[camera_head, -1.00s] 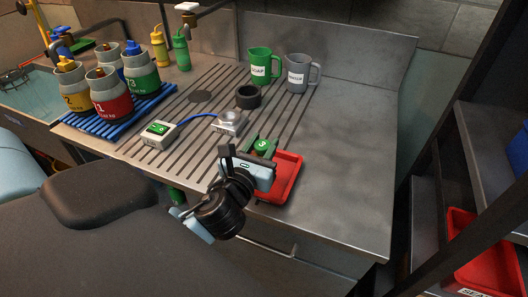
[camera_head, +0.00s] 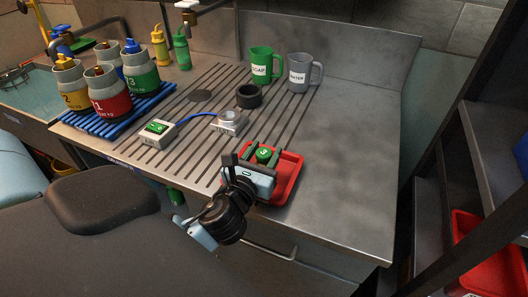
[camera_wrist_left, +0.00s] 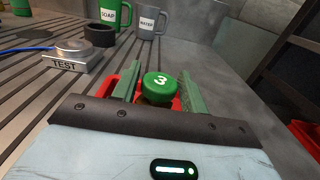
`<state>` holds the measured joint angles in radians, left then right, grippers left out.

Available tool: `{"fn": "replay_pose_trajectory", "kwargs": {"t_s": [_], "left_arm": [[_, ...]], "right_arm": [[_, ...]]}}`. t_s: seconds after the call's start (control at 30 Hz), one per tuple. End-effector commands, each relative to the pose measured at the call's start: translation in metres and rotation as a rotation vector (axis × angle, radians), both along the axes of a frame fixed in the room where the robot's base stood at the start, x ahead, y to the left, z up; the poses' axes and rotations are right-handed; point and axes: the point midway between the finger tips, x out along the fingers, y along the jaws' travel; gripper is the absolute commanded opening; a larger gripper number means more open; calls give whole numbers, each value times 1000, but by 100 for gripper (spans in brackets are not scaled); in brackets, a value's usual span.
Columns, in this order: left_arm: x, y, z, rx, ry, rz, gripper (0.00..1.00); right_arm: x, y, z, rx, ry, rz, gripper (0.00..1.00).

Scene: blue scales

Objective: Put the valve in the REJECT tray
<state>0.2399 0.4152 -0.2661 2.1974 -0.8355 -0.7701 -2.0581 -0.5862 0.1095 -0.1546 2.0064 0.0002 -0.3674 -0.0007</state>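The valve (camera_head: 264,155), with a round green cap marked 3, is at the red tray (camera_head: 292,175) near the counter's front edge. It also shows in the left wrist view (camera_wrist_left: 159,88), with red of the tray around it. My left gripper (camera_head: 264,152) reaches over the tray's front left part. Its two green fingers stand either side of the valve, apart from the cap, so it looks open. The lower part of the valve is hidden, so I cannot tell whether it touches the tray floor. No tray lettering is readable. My right gripper is not in view.
A TEST scale (camera_head: 229,122) and a green-screened display (camera_head: 157,134) stand left of the tray. A dark ring (camera_head: 248,97), a green SOAP mug (camera_head: 262,66) and a grey WATER mug (camera_head: 298,72) stand behind. Bottles fill a blue rack (camera_head: 95,125). The counter's right side is clear.

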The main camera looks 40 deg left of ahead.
Motion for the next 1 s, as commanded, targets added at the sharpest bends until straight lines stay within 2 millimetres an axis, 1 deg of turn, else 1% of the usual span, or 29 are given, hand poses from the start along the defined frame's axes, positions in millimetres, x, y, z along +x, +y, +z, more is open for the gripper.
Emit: {"fn": "replay_pose_trajectory", "kwargs": {"t_s": [0.03,0.07,0.1,0.33,0.43,0.47,0.57,0.8,1.0], "left_arm": [[0,0,0,0,0,0,50],[0,0,0,0,0,0,54],[0,0,0,0,0,0,55],[0,0,0,-1,0,0,55],[0,0,5,-1,-1,0,55],[-3,-1,3,-1,2,0,55],[-15,-4,1,-1,4,0,55],[-62,-15,1,-2,6,-1,55],[-95,-23,1,-3,5,0,55]], "right_arm": [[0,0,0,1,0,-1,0],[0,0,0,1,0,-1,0],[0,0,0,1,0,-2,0],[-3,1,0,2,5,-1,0],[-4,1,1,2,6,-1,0],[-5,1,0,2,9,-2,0],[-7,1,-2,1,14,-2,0],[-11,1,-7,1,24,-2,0],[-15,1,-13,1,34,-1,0]]}}
